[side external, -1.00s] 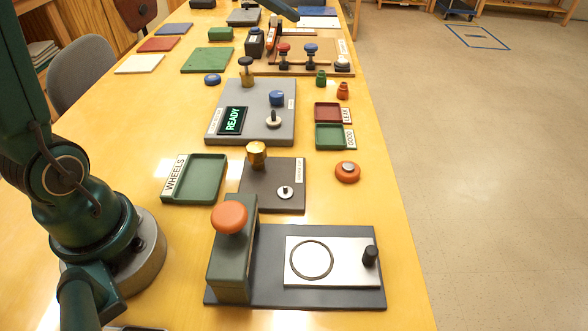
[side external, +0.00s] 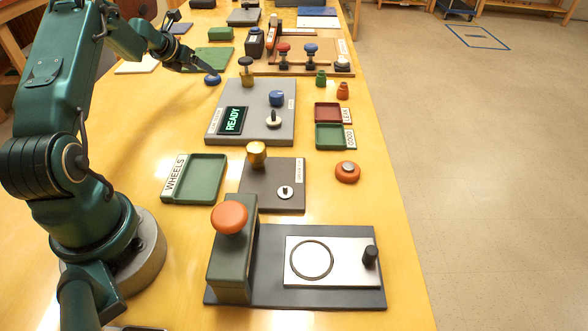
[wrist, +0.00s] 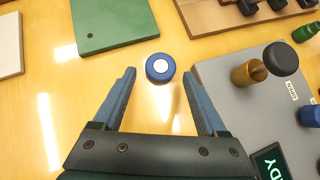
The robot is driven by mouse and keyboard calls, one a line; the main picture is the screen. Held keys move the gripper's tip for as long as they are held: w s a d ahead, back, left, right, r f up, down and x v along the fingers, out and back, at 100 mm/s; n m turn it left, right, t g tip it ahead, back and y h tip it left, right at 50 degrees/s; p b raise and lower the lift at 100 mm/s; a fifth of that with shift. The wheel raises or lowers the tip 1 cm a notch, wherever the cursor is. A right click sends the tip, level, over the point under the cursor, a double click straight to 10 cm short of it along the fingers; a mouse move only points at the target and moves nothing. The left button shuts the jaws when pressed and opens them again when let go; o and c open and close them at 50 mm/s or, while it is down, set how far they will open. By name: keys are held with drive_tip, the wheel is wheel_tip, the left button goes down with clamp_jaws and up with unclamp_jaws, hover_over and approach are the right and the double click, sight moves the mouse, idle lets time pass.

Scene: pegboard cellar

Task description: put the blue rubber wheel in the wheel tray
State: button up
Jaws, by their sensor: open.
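The blue rubber wheel (side external: 212,80) lies flat on the yellow table, left of the grey box with the READY display. In the wrist view the blue wheel (wrist: 160,68) has a white centre and sits just beyond the fingertips, roughly midway between them. My gripper (wrist: 158,72) is open and empty. In the side view my gripper (side external: 213,70) is above and beside the wheel, its fingers hard to make out. The green wheel tray (side external: 217,193), labelled WHEELS, is nearer the side camera and empty.
The grey READY box (side external: 270,133) with its brass post (wrist: 249,72) and dark knob stands right of the wheel. A green plate (wrist: 115,22) lies beyond it to the left. An orange wheel (side external: 347,172) lies near the right edge. Bare table surrounds the blue wheel.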

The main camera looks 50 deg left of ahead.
sight(210, 78)
drive_tip(key=shift+x, duration=2.15)
drive_tip(key=c, duration=1.1)
clamp_jaws()
drive_tip(key=shift+r, duration=0.15)
